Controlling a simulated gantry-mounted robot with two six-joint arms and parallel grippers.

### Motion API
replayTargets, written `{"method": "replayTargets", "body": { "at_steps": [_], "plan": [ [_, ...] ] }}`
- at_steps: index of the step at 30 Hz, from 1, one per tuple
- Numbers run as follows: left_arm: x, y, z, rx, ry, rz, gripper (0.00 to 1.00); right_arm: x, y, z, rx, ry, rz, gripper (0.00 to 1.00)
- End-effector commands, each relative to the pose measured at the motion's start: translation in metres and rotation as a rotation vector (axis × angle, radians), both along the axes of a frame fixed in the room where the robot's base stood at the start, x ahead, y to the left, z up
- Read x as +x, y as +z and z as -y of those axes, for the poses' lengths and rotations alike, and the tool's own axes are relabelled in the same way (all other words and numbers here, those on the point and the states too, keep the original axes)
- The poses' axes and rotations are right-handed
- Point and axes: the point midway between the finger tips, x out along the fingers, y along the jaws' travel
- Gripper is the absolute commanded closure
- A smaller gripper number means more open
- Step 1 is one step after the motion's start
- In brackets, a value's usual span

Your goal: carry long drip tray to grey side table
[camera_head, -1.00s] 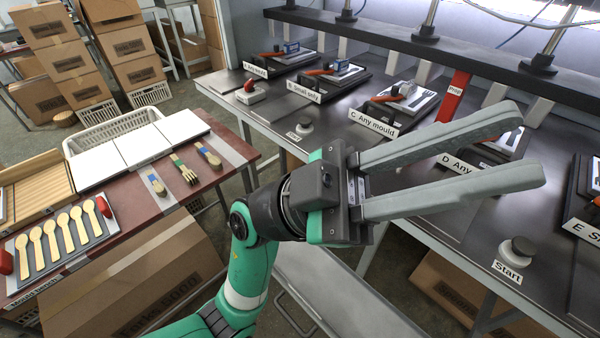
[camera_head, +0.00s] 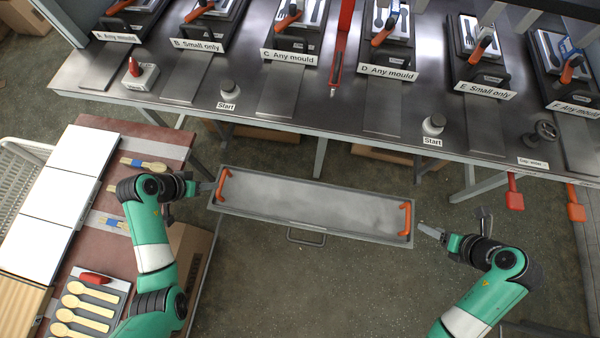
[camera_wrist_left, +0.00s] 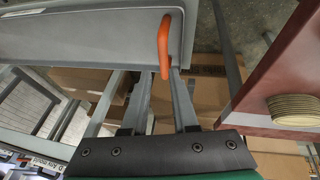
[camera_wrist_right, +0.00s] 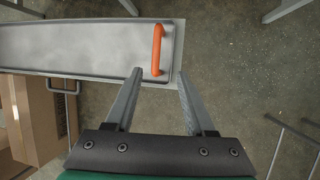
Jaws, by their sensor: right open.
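The long drip tray (camera_head: 310,204) is a shallow grey metal tray with an orange handle at each end, below the front edge of the press bench. My left gripper (camera_head: 192,198) is at its left end. In the left wrist view my left fingers (camera_wrist_left: 160,72) are apart, with the left orange handle (camera_wrist_left: 164,45) by their tips; I see no clear grip. My right gripper (camera_head: 455,222) is open and empty, just right of the right orange handle (camera_head: 406,220). In the right wrist view that handle (camera_wrist_right: 157,48) lies just ahead of the fingertips. The grey side table is not identifiable.
The press bench (camera_head: 345,132) with several labelled moulds runs along the back. A reddish table (camera_head: 165,141) with white panels and wooden spoons stands at left. Cardboard boxes stand under the bench. Open floor (camera_head: 310,285) lies in front of the tray.

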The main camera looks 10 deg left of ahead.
Motion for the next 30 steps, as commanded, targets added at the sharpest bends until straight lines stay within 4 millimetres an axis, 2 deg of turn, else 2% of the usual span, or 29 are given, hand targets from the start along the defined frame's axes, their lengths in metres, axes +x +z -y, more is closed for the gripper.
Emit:
{"method": "replayTargets", "body": {
  "at_steps": [8, 21, 30],
  "plan": [
    [0.005, -0.009, 0.002, 0.000, -0.002, 0.001, 0.73, 0.005, -0.010, -0.003, 0.002, 0.004, 0.000, 0.45],
    [0.036, -0.082, 0.017, 0.001, -0.004, 0.001, 0.73, 0.034, -0.082, -0.019, 0.002, 0.004, -0.001, 0.45],
    [0.046, -0.103, 0.020, 0.002, -0.003, 0.004, 0.73, 0.045, -0.104, -0.023, 0.000, 0.004, 0.003, 0.45]
  ]
}}
